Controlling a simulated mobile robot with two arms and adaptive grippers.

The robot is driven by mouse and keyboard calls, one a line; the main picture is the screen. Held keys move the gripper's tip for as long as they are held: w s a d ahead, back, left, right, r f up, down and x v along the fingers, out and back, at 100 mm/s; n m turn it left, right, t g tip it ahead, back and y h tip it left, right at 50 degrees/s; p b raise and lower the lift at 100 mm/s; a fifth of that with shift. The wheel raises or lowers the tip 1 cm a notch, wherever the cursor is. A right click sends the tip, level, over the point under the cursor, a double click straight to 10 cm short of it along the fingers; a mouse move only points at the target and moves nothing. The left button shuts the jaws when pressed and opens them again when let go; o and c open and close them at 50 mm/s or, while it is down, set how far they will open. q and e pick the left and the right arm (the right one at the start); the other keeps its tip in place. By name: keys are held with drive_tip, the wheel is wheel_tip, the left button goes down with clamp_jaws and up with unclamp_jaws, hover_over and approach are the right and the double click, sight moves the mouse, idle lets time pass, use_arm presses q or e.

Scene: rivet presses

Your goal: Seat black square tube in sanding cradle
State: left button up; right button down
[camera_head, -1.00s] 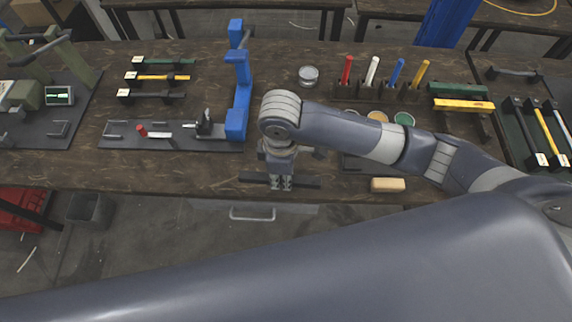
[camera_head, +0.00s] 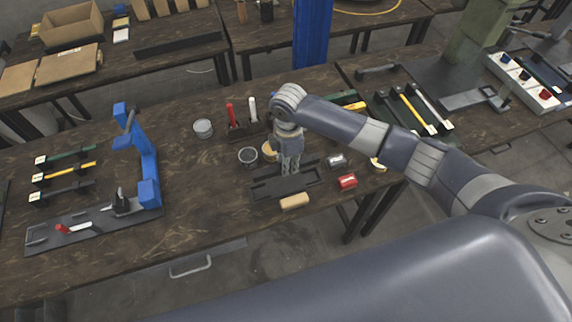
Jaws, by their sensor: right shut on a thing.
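My right gripper (camera_head: 290,172) points down over the sanding cradle, a dark, low tray (camera_head: 264,193) near the table's front edge. It is shut on the black square tube (camera_head: 308,164), a dark bar lying roughly along the cradle. The gripper hides the tube's middle. Dark on dark, I cannot tell whether the tube rests in the cradle or is just above it. My left gripper is out of view.
A tan block (camera_head: 295,201) lies just in front of the cradle. A red item (camera_head: 347,181) and a grey one (camera_head: 337,160) sit to its right. A blue press (camera_head: 146,165) stands left, with clear table between.

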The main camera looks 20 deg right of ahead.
drive_tip(key=shift+a, duration=0.1)
drive_tip(key=shift+r+p, duration=0.15)
drive_tip(key=shift+p, duration=0.2)
drive_tip(key=shift+f, duration=0.25)
drive_tip(key=b, duration=0.3)
hover_over(287, 184)
wheel_tip(287, 184, down, 5)
drive_tip(key=shift+f, duration=0.1)
drive_tip(key=shift+f+b, duration=0.55)
drive_tip(key=shift+f, duration=0.45)
drive_tip(key=shift+f+b, duration=0.3)
drive_tip(key=shift+f, duration=0.35)
